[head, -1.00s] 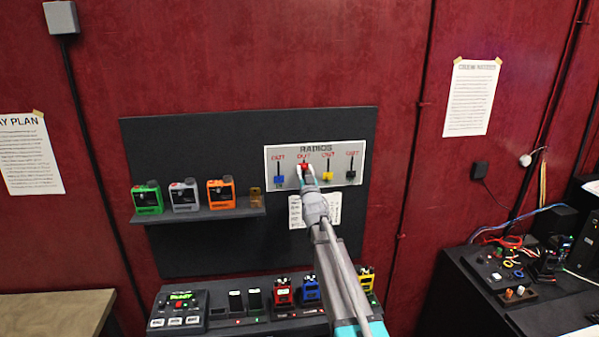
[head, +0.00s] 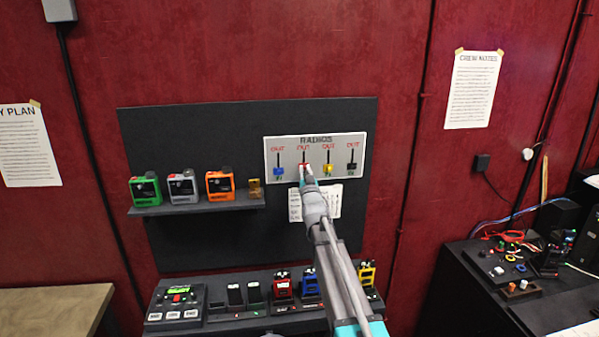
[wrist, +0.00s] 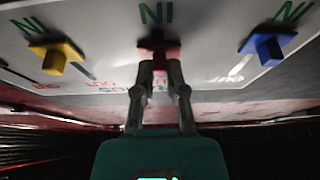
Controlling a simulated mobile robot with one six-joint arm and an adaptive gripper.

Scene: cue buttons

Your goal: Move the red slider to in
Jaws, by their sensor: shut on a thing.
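The red slider (head: 304,167) is on the grey radios panel (head: 275,142), second from the left. Its bare slot shows above it, up toward the red OUT label. My gripper (head: 307,179) reaches it from below and covers part of it. In the wrist view, which sees the panel upside down, my gripper (wrist: 157,68) has its fingertips closed on the red slider (wrist: 158,52). The slider sits beside the green IN label (wrist: 157,13), about level with the yellow slider (wrist: 55,57) and blue slider (wrist: 267,48).
A black slider (head: 350,168) is at the panel's right end. A shelf (head: 200,206) with green, grey and orange radios juts out to the left. A lower console (head: 220,320) holds more radios and buttons. A paper note (head: 333,203) hangs below the panel.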

